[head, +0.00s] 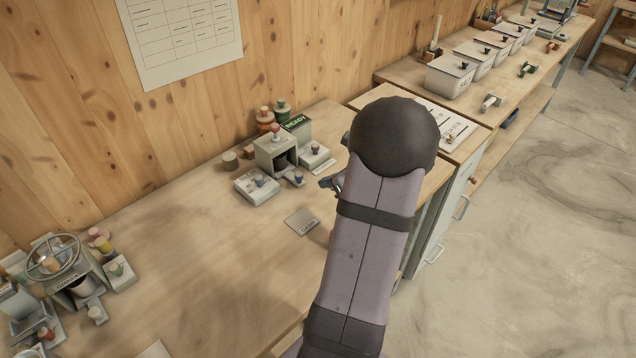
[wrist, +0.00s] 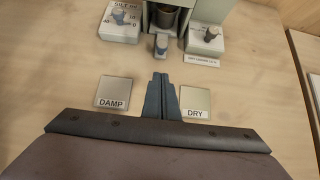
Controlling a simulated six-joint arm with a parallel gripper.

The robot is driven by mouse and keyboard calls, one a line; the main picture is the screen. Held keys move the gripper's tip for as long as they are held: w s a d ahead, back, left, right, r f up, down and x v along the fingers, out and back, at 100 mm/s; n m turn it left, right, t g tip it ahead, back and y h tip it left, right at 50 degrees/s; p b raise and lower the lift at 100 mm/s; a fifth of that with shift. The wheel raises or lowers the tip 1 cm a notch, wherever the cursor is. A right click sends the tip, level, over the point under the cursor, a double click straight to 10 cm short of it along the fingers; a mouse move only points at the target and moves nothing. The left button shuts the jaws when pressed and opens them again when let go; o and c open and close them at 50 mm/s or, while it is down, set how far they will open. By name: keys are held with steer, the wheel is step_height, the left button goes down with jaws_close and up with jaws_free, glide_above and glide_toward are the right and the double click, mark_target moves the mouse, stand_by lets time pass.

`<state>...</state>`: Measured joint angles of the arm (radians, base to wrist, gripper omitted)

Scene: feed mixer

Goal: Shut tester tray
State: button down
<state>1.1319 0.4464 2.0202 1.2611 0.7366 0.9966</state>
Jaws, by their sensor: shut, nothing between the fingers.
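The tester (head: 278,152) is a pale grey-green housing with a dark opening, near the wooden wall; a sign beside it reads READY. Its tray (head: 294,177) shows at the front with a small blue-grey handle. In the wrist view the tray front (wrist: 161,46) sticks out a little below the opening, and a dark round cup (wrist: 169,16) shows inside the housing (wrist: 190,10). How far out the tray is, I cannot tell exactly. My gripper (wrist: 160,78) is shut and empty, pointing at the tray front with a short gap between. In the head view my arm hides most of it.
A DAMP plate (wrist: 113,92) and a DRY plate (wrist: 196,100) lie left and right of my gripper. Boxes with knobs (wrist: 119,22) (wrist: 206,35) flank the tray. Another device with a handwheel (head: 55,258) stands at left. Bench between is clear.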

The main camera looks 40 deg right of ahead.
steer(key=shift+v, duration=2.7)
